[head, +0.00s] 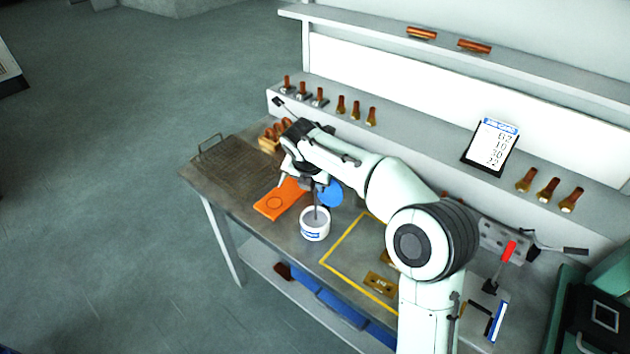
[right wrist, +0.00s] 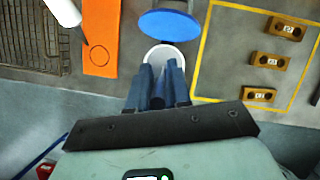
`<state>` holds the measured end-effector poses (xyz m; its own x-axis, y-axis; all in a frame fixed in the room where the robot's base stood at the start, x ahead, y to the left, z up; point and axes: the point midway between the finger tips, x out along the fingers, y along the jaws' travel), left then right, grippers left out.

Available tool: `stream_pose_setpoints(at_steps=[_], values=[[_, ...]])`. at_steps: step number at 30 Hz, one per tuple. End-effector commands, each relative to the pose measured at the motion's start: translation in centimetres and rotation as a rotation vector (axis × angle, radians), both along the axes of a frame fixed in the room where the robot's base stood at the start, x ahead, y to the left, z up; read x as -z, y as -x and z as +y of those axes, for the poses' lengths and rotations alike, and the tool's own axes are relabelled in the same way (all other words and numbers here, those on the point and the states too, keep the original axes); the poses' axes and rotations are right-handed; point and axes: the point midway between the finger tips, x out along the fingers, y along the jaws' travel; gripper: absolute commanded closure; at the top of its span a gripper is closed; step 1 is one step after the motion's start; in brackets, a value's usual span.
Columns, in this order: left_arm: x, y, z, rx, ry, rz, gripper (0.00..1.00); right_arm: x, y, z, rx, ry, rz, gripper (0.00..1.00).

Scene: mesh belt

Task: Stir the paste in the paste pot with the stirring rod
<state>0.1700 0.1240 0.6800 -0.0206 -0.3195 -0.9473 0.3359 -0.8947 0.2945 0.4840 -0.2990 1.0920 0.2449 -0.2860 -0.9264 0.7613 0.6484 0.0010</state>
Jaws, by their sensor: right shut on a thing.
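The white paste pot (head: 314,231) stands on the workbench, open at the top with pale paste inside. My right gripper (head: 314,184) is above the pot, shut on the thin grey stirring rod (head: 317,206). The rod points down, and its lower end is inside the pot's mouth; how deep it sits in the paste is hidden. In the right wrist view my gripper's fingers (right wrist: 158,88) cover much of the pot (right wrist: 178,54), and the rod cannot be made out.
A blue round lid (head: 331,194) lies right behind the pot. An orange mat (head: 277,203) with a circle lies to its left, beside a mesh belt (head: 229,170). A yellow outline (head: 340,242) with brass blocks (right wrist: 267,59) lies to the right. A shelf with copper-tipped pieces runs behind.

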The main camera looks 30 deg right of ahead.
Motion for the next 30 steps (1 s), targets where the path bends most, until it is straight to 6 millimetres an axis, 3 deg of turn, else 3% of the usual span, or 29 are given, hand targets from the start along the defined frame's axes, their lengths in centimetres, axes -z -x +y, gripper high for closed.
stream_pose_setpoints(at_steps=[11,30], values=[[-1.4,-1.8,0.0,0.0,0.0,-0.021,0.57,-2.9,-0.2,0.0,0.001,-0.001,-0.007,1.0],[-1.1,-1.5,0.0,0.0,0.0,-0.017,0.57,-7.1,0.0,0.0,0.0,-0.001,-0.002,1.0]])
